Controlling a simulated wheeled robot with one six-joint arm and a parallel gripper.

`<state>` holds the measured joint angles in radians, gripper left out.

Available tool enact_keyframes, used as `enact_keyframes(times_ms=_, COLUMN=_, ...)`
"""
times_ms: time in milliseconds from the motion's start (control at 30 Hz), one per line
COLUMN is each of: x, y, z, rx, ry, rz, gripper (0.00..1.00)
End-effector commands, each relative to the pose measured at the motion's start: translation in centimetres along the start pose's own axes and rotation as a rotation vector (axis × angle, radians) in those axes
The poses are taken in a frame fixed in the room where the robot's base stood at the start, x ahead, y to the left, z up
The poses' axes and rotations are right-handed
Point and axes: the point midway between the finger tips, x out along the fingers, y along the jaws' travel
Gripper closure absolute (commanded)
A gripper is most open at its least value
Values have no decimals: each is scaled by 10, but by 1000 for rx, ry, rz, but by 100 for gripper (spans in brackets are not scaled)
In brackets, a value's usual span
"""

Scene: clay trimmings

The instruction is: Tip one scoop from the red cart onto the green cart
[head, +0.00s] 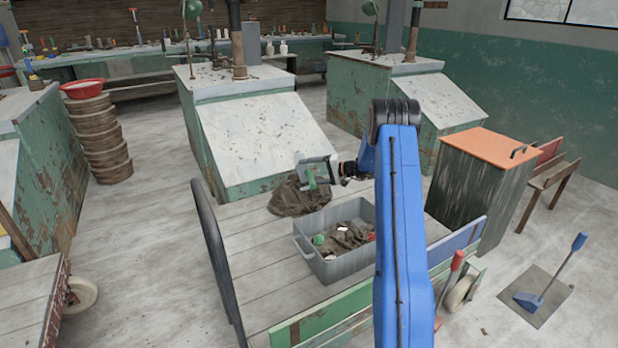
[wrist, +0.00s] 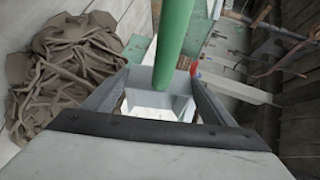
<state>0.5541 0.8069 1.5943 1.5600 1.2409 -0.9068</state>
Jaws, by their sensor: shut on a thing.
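My gripper (head: 340,170) is shut on a scoop with a green handle (head: 310,178) and grey metal parts, held in the air above the back of a plank-decked cart. The scoop's green handle also shows in the wrist view (wrist: 175,45); I cannot tell whether it carries anything. This cart has a green board (head: 312,325) on its near side. A brown heap of crumpled trimmings (head: 297,197) lies on its deck, below and left of the gripper; the heap also shows in the wrist view (wrist: 65,75). Another cart with a reddish edge (head: 57,305) is partly visible at lower left.
A grey tub (head: 345,269) with brown stuff and small items stands on the middle cart. A dark handrail (head: 214,255) rises at its left. An orange-topped cabinet (head: 490,145) and a blue shovel (head: 545,283) are at right. Floor is clear between the carts.

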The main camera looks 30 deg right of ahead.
Motion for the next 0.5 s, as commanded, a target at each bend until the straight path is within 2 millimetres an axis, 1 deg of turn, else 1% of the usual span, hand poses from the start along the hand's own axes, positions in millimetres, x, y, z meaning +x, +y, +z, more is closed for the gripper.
enact_keyframes(times_ms=100, x=-3, y=-11, z=-1, rx=-3, ry=1, rz=-1, gripper=50)
enact_keyframes(times_ms=400, x=-9, y=-34, z=-4, rx=-3, ry=0, rz=0, gripper=50)
enact_keyframes(times_ms=500, x=-10, y=-39, z=-4, rx=-2, ry=0, rz=0, gripper=50)
